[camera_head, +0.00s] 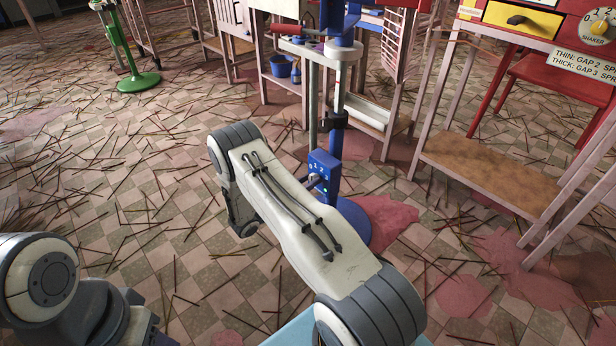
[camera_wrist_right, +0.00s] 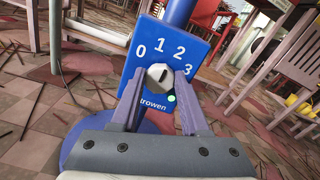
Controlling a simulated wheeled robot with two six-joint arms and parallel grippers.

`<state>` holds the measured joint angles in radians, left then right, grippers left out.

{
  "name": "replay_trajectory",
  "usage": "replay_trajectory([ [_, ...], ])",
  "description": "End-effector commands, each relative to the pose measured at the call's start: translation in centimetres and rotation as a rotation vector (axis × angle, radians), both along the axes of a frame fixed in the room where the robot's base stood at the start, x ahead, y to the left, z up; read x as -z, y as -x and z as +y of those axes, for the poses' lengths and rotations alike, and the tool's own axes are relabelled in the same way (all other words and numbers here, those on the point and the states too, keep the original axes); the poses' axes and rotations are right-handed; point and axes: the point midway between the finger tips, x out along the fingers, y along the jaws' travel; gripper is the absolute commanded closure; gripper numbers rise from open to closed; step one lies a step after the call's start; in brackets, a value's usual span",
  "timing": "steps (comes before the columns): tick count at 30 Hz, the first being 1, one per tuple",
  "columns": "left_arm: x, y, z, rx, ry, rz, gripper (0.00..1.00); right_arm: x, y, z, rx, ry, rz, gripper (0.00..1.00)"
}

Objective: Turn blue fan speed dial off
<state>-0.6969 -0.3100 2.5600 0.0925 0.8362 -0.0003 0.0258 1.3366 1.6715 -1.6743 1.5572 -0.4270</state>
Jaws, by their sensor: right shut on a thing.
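The blue fan's control box (camera_head: 324,169) is on the blue pole in the middle of the head view. In the right wrist view the box (camera_wrist_right: 176,50) faces me with the numbers 0, 1, 2 and 3 around a grey-white dial (camera_wrist_right: 158,76). A dark mark on the dial points upward, roughly toward 1 or 2; I cannot tell exactly which. A small green light glows below the dial. My right gripper (camera_wrist_right: 157,88) is shut on the dial, one finger on each side. My left arm shows at the lower left of the head view, its gripper out of view.
The fan's round blue base (camera_head: 352,226) stands on a tiled floor strewn with sticks and pink stains. A green stand (camera_head: 137,82) is at the back left. Wooden tables and a yellow drawer (camera_head: 520,18) with a shaker dial are at the right.

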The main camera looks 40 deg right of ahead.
Motion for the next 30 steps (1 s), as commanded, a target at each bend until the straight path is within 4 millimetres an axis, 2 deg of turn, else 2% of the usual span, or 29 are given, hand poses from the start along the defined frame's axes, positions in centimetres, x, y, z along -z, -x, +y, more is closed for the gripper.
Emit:
replay_trajectory([
  [1,-0.9,0.0,0.0,0.0,0.0,0.0,0.5,-0.3,0.0,0.0,0.0,0.003,0.048,1.0],
  [12,-3.1,0.0,0.0,0.0,0.0,0.0,0.5,-0.1,-0.1,0.1,0.0,0.03,0.398,1.0],
  [30,-4.6,0.0,0.0,0.0,0.0,0.0,0.5,0.3,-0.3,0.1,0.0,0.071,0.912,1.0],
])
